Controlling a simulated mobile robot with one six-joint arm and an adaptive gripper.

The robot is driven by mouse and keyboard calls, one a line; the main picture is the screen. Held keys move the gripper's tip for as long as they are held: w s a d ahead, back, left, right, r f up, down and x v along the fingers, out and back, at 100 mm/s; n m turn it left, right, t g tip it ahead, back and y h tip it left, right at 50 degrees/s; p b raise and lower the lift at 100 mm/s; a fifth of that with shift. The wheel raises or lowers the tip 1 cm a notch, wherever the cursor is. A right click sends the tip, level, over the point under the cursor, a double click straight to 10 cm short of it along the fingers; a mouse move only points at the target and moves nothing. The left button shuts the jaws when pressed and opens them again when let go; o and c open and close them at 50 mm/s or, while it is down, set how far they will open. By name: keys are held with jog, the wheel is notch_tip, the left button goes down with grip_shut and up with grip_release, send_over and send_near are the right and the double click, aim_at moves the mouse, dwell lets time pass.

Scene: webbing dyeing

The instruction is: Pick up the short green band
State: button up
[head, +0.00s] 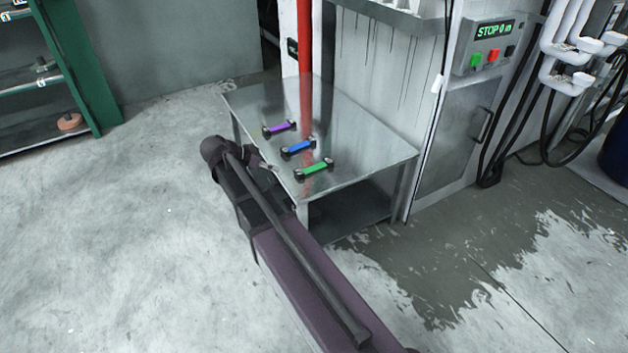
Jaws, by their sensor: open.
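The short green band (314,169) lies near the front edge of a metal table, with a small dark block at each end. It is the nearest of three bands in a row. My gripper (265,164) is at the table's left edge, to the left of the green band and apart from it. It is small and partly hidden by my dark wrist, and no band shows in it.
A blue band (298,147) and a purple band (280,129) lie behind the green one on the metal table (365,150). A red post (305,40) stands behind the table. A machine with a control box (485,48) is at right. A green shelf (65,60) stands far left.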

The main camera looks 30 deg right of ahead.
jog(key=w+f+m+h+b, duration=0.3)
jog(key=w+f+b, duration=0.3)
jog(key=b, duration=0.6)
jog(key=shift+w+a+f+m+t, duration=0.25)
jog(key=shift+f+m, duration=0.55)
jog(key=shift+f, duration=0.6)
jog(key=shift+d+h, duration=0.15)
jog(key=shift+h, duration=0.15)
jog(key=b, duration=0.3)
send_near(297, 172)
jog(key=x, duration=0.3)
jog(key=shift+s+d+f, duration=0.1)
jog(key=shift+d+f, duration=0.1)
jog(key=shift+f, duration=0.35)
jog(key=shift+d+f, duration=0.15)
jog(key=shift+d, duration=0.5)
jog(key=shift+r+b+x, duration=0.15)
jog(key=shift+b+x, duration=0.3)
jog(key=shift+x, duration=0.85)
jog(key=shift+r+b+x, duration=0.1)
jog(key=shift+b+x, duration=0.3)
jog(key=shift+x, duration=0.9)
jog(key=shift+d, duration=0.1)
